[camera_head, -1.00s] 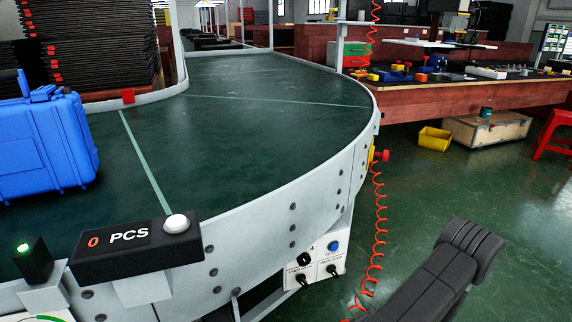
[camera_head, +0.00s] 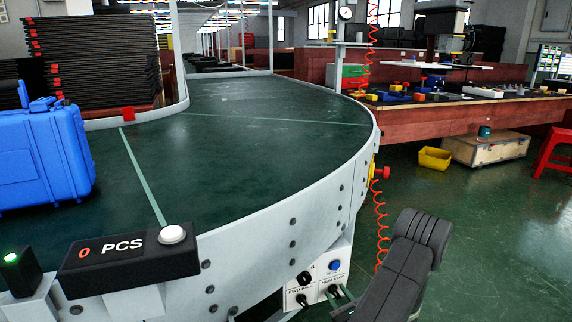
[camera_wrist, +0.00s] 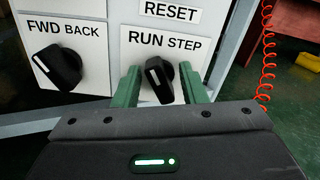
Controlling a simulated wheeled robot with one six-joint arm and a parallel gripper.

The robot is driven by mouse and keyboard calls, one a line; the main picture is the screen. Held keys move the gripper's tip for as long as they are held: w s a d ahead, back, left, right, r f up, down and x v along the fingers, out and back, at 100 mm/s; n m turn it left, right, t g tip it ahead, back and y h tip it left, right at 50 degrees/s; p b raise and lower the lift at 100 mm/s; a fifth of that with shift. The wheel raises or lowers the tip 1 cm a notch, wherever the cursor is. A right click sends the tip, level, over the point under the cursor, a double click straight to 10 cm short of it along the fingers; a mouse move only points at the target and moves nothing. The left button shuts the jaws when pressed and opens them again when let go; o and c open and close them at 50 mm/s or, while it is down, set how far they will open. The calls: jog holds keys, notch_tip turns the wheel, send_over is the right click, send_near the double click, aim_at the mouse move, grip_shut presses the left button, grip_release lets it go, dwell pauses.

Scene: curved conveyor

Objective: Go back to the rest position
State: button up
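My gripper (camera_wrist: 160,70) is in front of the control panel, with its green fingers apart on either side of the black RUN STEP knob (camera_wrist: 160,80). A small gap seems to show beside the knob, and nothing looks held. The knob's white mark leans up and left, toward RUN. In the head view my gripper (camera_head: 342,293) shows as green fingertips beside the panel (camera_head: 318,283), low on the conveyor's side. My dark arm reaches in from the lower right.
The FWD BACK knob (camera_wrist: 58,68) is to the left. A red coiled cord (camera_head: 380,225) hangs close to my arm. The curved conveyor (camera_head: 250,120) carries a blue case (camera_head: 40,155). A counter box (camera_head: 128,262) reads 0 PCS. Green floor is open on the right.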

jog(key=m+p, duration=0.1)
jog(key=m, duration=0.1)
jog(key=m+p, duration=0.1)
jog(key=shift+d+r+m, duration=0.15)
jog(key=shift+m, duration=0.25)
jog(key=shift+w+m+p, duration=0.1)
jog(key=shift+m+p, duration=0.2)
jog(key=shift+m, duration=0.4)
